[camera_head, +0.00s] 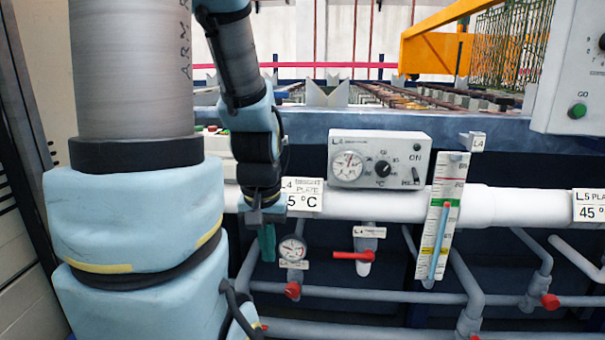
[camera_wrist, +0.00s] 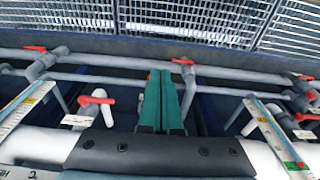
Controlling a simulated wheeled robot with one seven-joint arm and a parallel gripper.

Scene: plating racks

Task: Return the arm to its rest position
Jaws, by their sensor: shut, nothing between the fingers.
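My gripper (camera_head: 267,245) hangs at the end of my arm, left of centre in the head view, with its fingers pointing down. Its teal fingers are together and empty. They also show side by side in the wrist view (camera_wrist: 161,88), pointing towards the pipes. In the head view the fingers are in front of the tank's lower side, just left of a small round gauge (camera_head: 292,248). My arm partly covers the white L4 label (camera_head: 304,195). I cannot tell whether the fingers touch anything.
A thick white pipe (camera_head: 395,206) runs across behind my gripper. The L4 control box (camera_head: 376,158), a red-handled valve (camera_head: 353,256) and a hanging scale (camera_head: 441,218) are to its right. Grey pipes (camera_head: 390,295) run below. A grey control box (camera_head: 575,80) is at the upper right.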

